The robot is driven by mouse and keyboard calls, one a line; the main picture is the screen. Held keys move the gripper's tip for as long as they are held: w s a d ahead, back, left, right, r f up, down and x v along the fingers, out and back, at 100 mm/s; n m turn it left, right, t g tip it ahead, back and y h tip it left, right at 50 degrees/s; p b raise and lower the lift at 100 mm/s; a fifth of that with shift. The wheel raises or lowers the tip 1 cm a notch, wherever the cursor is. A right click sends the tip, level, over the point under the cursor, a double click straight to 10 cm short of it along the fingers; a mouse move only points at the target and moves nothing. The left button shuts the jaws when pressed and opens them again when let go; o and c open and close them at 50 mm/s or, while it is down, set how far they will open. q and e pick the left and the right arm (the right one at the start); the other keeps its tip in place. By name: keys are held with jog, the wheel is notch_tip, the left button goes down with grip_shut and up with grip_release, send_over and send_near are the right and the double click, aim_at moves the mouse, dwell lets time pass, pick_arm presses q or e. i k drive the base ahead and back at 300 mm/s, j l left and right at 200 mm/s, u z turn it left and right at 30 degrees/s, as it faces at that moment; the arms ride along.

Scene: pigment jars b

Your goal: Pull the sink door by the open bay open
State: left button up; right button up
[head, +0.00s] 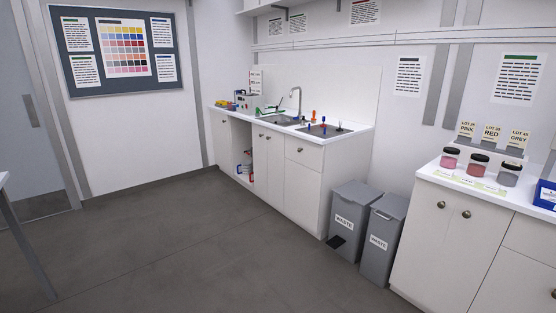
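The white sink cabinet stands against the far wall in the head view. Its open bay (243,171) is at the left and has several small items inside. The sink door by the open bay (259,156) is a flat white panel just right of that bay and looks shut. Its small dark knob is near the top edge. Another white door (275,162) adjoins it on the right and also looks shut. Neither of my grippers is in view.
Grey floor (190,240) is clear before the sink cabinet. Two grey waste bins (348,208) stand right of it. A white counter (440,240) with pigment jars is at the right. A table leg (25,240) shows at the left edge.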

aim_at(259, 132)
jog(key=i+j+u, duration=0.15)
jog(key=i, duration=0.45)
jog(key=i+u, duration=0.1)
jog(key=i, duration=0.5)
jog(key=i+u, duration=0.15)
jog(key=i, duration=0.45)
jog(key=i+u, duration=0.1)
jog(key=i, duration=0.5)
jog(key=i+l+u, duration=0.15)
jog(key=i, duration=0.45)
jog(key=i+l+u, duration=0.15)
jog(key=i, duration=0.45)
